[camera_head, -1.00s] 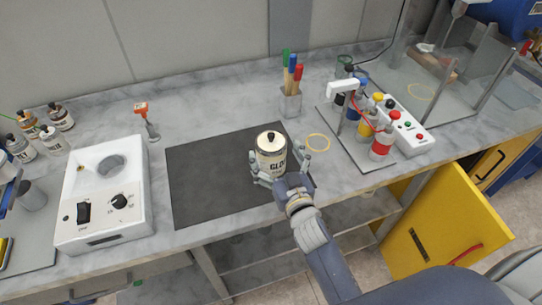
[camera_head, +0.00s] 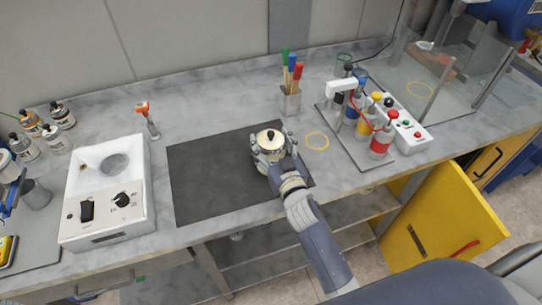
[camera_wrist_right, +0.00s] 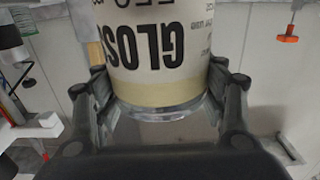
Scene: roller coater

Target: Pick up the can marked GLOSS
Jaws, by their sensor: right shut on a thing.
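The GLOSS can (camera_head: 270,138) is a cream can with a black knob on its lid. It is at the right part of the dark mat (camera_head: 213,178) in the head view. My right gripper (camera_head: 270,153) is shut on it, with fingers on both sides. In the right wrist view the can (camera_wrist_right: 160,50) shows its GLOSS lettering upside down between the fingers of my right gripper (camera_wrist_right: 160,100). Whether its base touches the mat is hard to tell. My left gripper is not in view.
A white device with a dial (camera_head: 105,195) stands left of the mat, with several small bottles (camera_head: 45,135) beyond it. A brush holder (camera_head: 290,100) and a rack of coloured bottles (camera_head: 381,140) stand to the right.

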